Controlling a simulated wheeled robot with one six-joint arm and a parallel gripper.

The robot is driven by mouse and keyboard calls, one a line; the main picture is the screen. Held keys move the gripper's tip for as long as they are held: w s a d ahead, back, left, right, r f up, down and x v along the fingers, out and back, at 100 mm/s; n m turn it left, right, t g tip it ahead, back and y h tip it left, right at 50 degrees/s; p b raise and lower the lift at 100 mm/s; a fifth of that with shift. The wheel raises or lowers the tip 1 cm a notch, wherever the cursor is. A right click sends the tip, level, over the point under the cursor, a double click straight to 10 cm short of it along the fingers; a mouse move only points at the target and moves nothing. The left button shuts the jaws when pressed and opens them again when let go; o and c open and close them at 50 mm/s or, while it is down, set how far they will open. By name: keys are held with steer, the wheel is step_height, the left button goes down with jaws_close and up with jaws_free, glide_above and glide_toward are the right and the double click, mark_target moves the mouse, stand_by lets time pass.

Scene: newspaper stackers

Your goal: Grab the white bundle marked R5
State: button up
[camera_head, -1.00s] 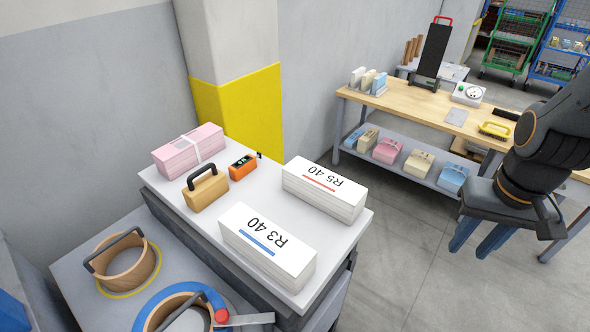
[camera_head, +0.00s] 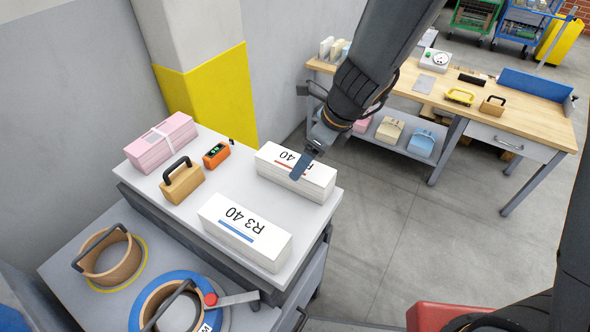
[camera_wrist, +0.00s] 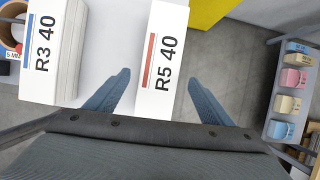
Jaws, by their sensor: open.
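The white bundle marked R5 40 (camera_head: 318,180), with a red stripe, lies on the grey-white table top (camera_head: 190,215). In the wrist view the R5 bundle (camera_wrist: 171,20) reaches in between the two blue fingers of my gripper (camera_wrist: 160,90), one finger on each side with gaps. My gripper (camera_head: 303,160) is open just above the bundle in the head view, and it hides part of the label. The white bundle marked R3 40 (camera_head: 245,228), with a blue stripe, lies beside it, also in the wrist view (camera_wrist: 45,50).
A pink bundle (camera_head: 160,142), a tan block with a black handle (camera_head: 182,184) and an orange device (camera_head: 216,155) share the table top. A yellow-and-white pillar (camera_head: 208,95) stands behind. A wooden workbench (camera_head: 525,115) is at the right, with open floor between.

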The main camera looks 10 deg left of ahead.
mark_target(274, 162)
steer(key=shift+a+f, duration=0.25)
steer(key=shift+f, duration=0.15)
steer(key=shift+a+b+x, duration=0.2)
steer(key=shift+b+x, duration=0.2)
steer(key=shift+x, duration=1.4)
steer(key=shift+a+b+x, duration=0.2)
steer(key=shift+b+x, duration=0.2)
steer(key=shift+x, duration=1.35)
steer(key=shift+w+r, duration=0.1)
steer(key=shift+r, duration=0.1)
steer(key=shift+c, duration=0.4)
jaws_close()
